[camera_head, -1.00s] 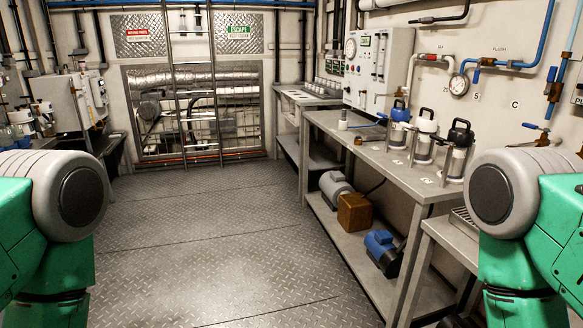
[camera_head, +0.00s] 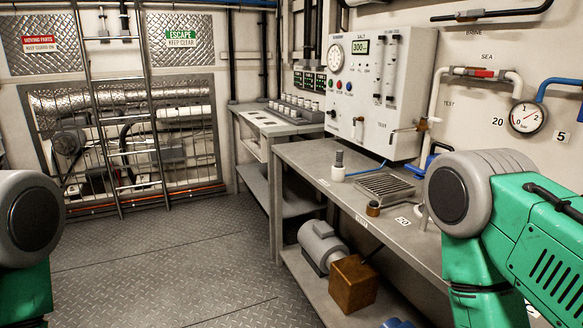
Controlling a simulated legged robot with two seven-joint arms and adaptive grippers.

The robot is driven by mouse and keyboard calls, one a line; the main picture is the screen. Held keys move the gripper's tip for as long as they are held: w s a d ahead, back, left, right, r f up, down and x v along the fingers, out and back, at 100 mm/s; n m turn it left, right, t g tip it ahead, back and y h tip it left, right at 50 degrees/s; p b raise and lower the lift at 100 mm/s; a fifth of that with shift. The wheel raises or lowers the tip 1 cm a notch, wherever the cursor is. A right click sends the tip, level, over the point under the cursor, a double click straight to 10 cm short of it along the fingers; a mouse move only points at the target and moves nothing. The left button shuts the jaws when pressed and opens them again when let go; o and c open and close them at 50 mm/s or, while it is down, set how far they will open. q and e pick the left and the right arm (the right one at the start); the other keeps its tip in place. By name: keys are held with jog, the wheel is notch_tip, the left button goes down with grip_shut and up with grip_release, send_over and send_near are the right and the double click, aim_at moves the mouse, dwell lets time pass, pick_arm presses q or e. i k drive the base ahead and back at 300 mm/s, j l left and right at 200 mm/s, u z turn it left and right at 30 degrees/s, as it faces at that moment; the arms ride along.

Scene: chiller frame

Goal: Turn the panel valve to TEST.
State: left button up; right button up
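A white panel box (camera_head: 345,95) is on the right wall above the steel bench. It carries a round gauge, a green display reading about 300, coloured buttons and two vertical flow tubes. A small valve-like fitting (camera_head: 358,128) is low on its front, left of a small TEST label (camera_head: 381,125). A tap with a brownish lever (camera_head: 404,130) sticks out at the box's lower right. Which position the valve points to is too small to tell. Only green and grey links of my arms show, at the left and right edges; both grippers are out of view, away from the panel.
The steel bench (camera_head: 318,166) holds a white cup-like fitting (camera_head: 338,172) and a drain grate (camera_head: 384,186). A grey motor (camera_head: 322,243) and a brown block (camera_head: 352,284) are on its lower shelf. Wall pipes and a gauge (camera_head: 526,117) are at right. Floor (camera_head: 170,265) is clear.

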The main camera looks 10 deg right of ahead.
aim_at(353, 129)
jog(key=i+j+z, duration=0.15)
jog(key=i+z, duration=0.15)
jog(key=i, duration=0.15)
jog(key=i+j+z, duration=0.6)
jog(key=i, duration=0.2)
